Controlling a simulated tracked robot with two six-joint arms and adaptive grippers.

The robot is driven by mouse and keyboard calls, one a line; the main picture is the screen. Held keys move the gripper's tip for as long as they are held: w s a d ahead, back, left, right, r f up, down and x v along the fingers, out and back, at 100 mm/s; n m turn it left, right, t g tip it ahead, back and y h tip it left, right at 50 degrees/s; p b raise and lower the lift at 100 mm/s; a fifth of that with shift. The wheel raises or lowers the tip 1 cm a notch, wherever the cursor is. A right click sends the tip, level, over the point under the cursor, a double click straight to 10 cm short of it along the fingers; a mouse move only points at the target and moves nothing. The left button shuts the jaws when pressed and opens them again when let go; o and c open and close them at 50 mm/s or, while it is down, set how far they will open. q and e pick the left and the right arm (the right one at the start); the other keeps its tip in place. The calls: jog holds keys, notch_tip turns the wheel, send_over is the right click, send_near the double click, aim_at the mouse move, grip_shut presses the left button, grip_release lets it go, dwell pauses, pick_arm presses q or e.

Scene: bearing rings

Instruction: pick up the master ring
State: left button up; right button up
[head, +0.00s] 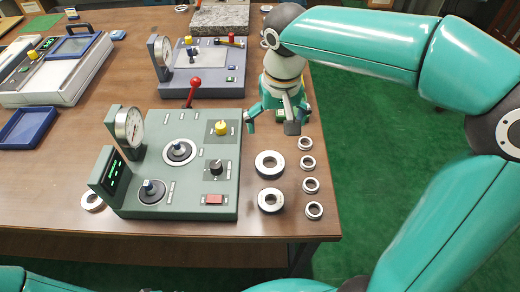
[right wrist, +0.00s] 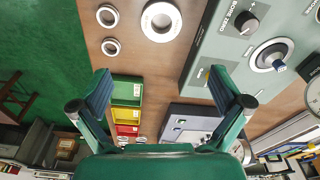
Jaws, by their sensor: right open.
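Two larger thick steel rings lie on the table to the right of the green gauge station, a back one (head: 258,165) and a front one (head: 261,201). A column of smaller rings (head: 311,185) lies to their right. Another ring (head: 87,201) lies at the station's left front corner, partly hidden. No label shows which is the master ring. My right gripper (head: 271,122) is open and empty above the table, behind the larger rings. In the right wrist view, one larger ring (right wrist: 147,22) lies beyond its spread fingers (right wrist: 159,74). My left gripper is out of view.
The green station (head: 190,195) carries a dial, knobs and posts. A grey-blue station (head: 215,85) with a red-knobbed lever stands behind. Small green, yellow and red bins (right wrist: 127,115) lie under my right gripper. A blue tray (head: 27,127) is at left; the table's right edge is close.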

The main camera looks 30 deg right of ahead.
jog(key=b, duration=0.1)
send_over(270, 166)
jog(key=f, duration=1)
jog(key=shift+s+f, duration=0.2)
jog(key=shift+s, duration=0.2)
jog(key=shift+w+a+f, duration=0.1)
jog(key=shift+w+f, duration=0.05)
jog(key=shift+f, duration=1.4)
jog(key=shift+w+f, duration=0.1)
jog(key=shift+f, duration=1.45)
jog(key=c, duration=1.4)
jog(key=shift+r, duration=0.1)
jog(key=shift+c, duration=1.3)
jog(key=shift+r, duration=0.1)
